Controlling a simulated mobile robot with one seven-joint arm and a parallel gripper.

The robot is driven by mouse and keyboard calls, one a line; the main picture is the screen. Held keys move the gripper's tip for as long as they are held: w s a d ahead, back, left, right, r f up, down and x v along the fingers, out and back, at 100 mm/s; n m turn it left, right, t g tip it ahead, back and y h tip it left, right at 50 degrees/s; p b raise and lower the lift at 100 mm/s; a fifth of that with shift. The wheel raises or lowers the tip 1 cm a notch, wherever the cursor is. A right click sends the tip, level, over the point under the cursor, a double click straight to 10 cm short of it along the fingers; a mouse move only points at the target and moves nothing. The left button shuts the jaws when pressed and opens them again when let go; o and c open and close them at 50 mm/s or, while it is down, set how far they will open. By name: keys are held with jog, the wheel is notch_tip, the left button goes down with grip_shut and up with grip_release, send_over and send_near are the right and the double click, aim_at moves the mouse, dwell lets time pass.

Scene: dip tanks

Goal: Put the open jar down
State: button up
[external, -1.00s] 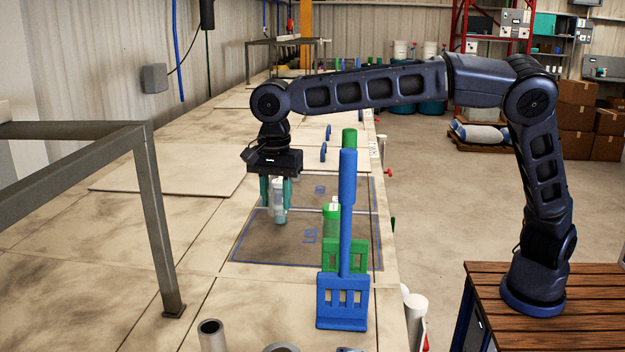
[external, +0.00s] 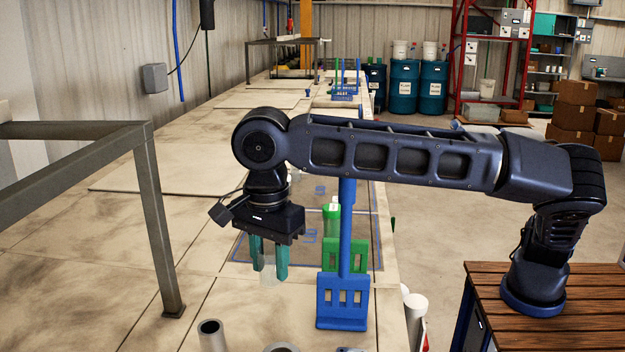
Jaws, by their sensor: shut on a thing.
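My gripper (external: 270,262) points down over the left part of the bench, with its two teal fingers shut on a clear jar (external: 269,280). The jar's lower end shows below and between the fingers, upright; its upper part is hidden by the fingers. I cannot tell whether the jar touches the bench or hangs just above it. The jar is left of the blue holder and nearer the camera than the blue-outlined dark mat (external: 240,249).
A grey metal frame (external: 158,220) stands at left. Grey tube (external: 211,335) is at the front. Bare bench lies left of the jar.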

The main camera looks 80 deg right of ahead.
jog(key=m, duration=0.1)
jog(key=f+m, duration=0.1)
jog(key=f, duration=0.1)
jog(key=shift+w+d+m, duration=0.3)
jog(key=shift+m, duration=0.1)
jog(key=shift+w+d+f+m, duration=0.15)
jog(key=shift+w+f+m, duration=0.1)
jog(key=shift+f+m, duration=1.6)
jog(key=shift+w+d+f+m, duration=0.1)
jog(key=shift+w+f+m, duration=0.15)
jog(key=shift+f+m, duration=1.6)
jog(key=shift+w+d+f+m, duration=0.15)
jog(key=shift+w+f+m, duration=0.1)
jog(key=shift+f+m, duration=1.6)
jog(key=shift+f+n, duration=0.4)
jog(key=shift+n, duration=0.05)
jog(key=o, duration=1)
jog(key=shift+f, duration=0.1)
jog(key=shift+o, duration=0.2)
